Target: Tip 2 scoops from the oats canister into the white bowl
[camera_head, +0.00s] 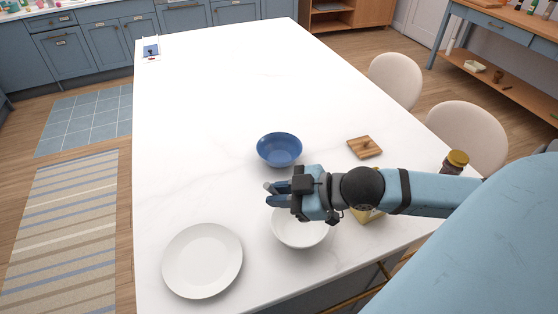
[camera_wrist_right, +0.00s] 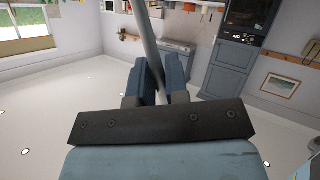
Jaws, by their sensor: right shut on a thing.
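My right gripper (camera_head: 276,194) is over the far left rim of the white bowl (camera_head: 300,238), pointing left. It is shut on a thin grey rod (camera_wrist_right: 150,45), which looks like the scoop's handle and runs out between the fingers in the right wrist view. The scoop's head cannot be made out, nor whether it holds oats. A yellowish container (camera_head: 367,214), perhaps the oats canister, stands right of the bowl, mostly hidden behind my right arm. The bowl's inside is partly covered by the gripper, and I see no oats in the part that shows. My left gripper is not in view.
A blue bowl (camera_head: 279,149) stands just beyond the gripper. A white plate (camera_head: 202,260) lies at the near left. A wooden lid-like square (camera_head: 365,147) lies at the right. The far counter is mostly clear.

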